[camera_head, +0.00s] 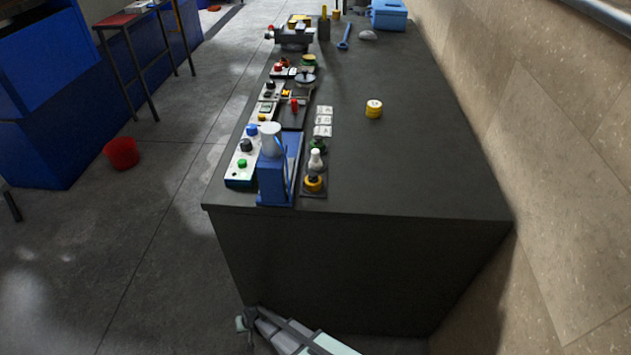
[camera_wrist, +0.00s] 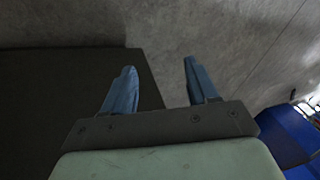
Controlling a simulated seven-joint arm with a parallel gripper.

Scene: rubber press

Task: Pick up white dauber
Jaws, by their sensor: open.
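The white dauber (camera_head: 316,159) stands upright in a dark holder near the front of the dark table, just right of the blue press. A green-and-dark dauber (camera_head: 318,145) is behind it and a yellow-and-black one (camera_head: 313,183) is in front. My gripper (camera_wrist: 160,66) is open and empty in the wrist view, its two blue fingers spread apart. The wrist view shows floor and a dark surface beyond the fingers, with no dauber in sight. In the head view my arm is at the bottom, below the table top and well away from the dauber.
The blue press (camera_head: 272,180) with a white cylinder on top stands close left of the daubers. White labelled tiles (camera_head: 323,121) lie behind them, and a yellow round item (camera_head: 374,108) lies to the right. The table's (camera_head: 420,175) right front is clear. A wall borders the right side.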

